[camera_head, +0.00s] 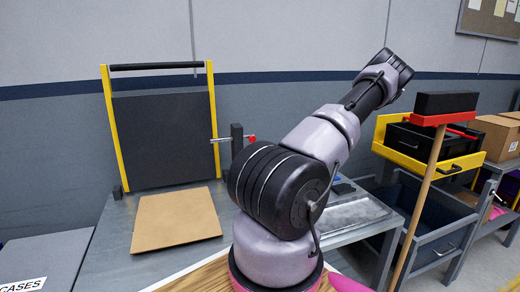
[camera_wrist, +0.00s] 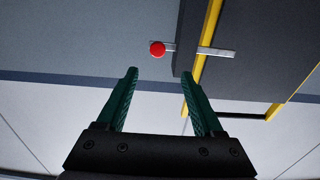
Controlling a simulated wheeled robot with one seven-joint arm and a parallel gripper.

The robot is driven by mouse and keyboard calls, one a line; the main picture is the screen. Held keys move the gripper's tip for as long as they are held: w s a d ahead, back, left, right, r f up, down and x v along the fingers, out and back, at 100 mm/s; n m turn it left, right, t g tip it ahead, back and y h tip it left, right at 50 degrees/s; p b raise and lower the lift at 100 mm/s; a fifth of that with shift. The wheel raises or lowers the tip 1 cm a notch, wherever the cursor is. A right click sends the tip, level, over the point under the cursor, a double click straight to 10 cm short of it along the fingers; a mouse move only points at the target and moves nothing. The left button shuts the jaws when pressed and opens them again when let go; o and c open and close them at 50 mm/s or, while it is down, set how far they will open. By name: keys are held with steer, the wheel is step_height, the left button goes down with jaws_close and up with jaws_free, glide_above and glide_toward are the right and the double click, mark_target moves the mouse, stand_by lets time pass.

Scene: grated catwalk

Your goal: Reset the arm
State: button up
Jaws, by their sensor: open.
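My gripper shows in the wrist view (camera_wrist: 159,85), with two green fingers held apart and nothing between them. In the head view my arm rises from the lower middle and leans up to the right, and its fingers are not visible there. In the wrist view, a red knob (camera_wrist: 157,49) on a metal rod appears beyond the fingertips. The same red knob (camera_head: 252,139) is beside the black panel in the head view, partly near my arm. I cannot judge the distance from the fingers to it.
A black panel (camera_head: 165,140) in a yellow frame stands on the grey bench at left, with a brown board (camera_head: 175,219) before it. At right are a broom (camera_head: 430,165) with a wooden handle, a yellow tray (camera_head: 408,157), a blue bin (camera_head: 430,220) and cardboard boxes (camera_head: 495,137).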

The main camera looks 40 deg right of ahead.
stand_by(0.4)
steer(key=w+a+n+g+y, duration=0.3)
steer(key=w+a+g+y, duration=0.1)
steer(key=a+g, duration=0.15)
steer(key=s+a+r+g+h, duration=0.1)
steer(key=s+a+r+g, duration=0.2)
steer(key=a+r, duration=0.85)
steer(key=s+a+r+m+g+y, duration=0.1)
steer(key=s+a+r+m+y, duration=0.2)
steer(key=s+a+r, duration=1.4)
steer(key=shift+s+m+y, duration=0.3)
steer(key=shift+s+y, duration=0.5)
steer(key=shift+s, duration=0.25)
steer(key=shift+a+g, duration=0.1)
steer(key=shift+g, duration=0.15)
